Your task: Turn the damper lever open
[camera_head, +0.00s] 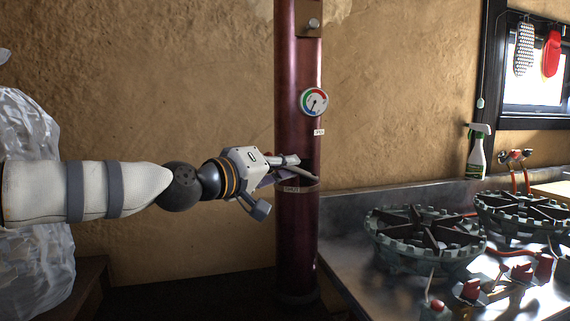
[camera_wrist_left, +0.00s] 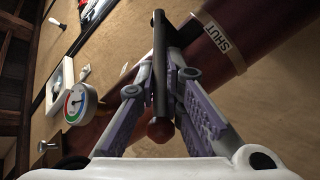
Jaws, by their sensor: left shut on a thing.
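The damper lever shows in the left wrist view as a dark rod (camera_wrist_left: 160,65) with a reddish-brown knob (camera_wrist_left: 160,131) at its near end. It stands against a dark red stove pipe (camera_head: 297,235). My left gripper (camera_head: 280,178) reaches the pipe from the left; in the left wrist view its fingers (camera_wrist_left: 164,75) are shut on the rod, one on each side. A pale band around the pipe reads SHUT (camera_wrist_left: 217,38). In the head view the gripper mostly hides the lever. My right gripper is in neither view.
A round gauge (camera_head: 313,102) sits on the pipe above the gripper. A metal counter with burners (camera_head: 424,240) and a spray bottle (camera_head: 477,155) stands to the right. A clear plastic-wrapped bulk (camera_head: 40,245) is at the far left. The wall beside the pipe is bare.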

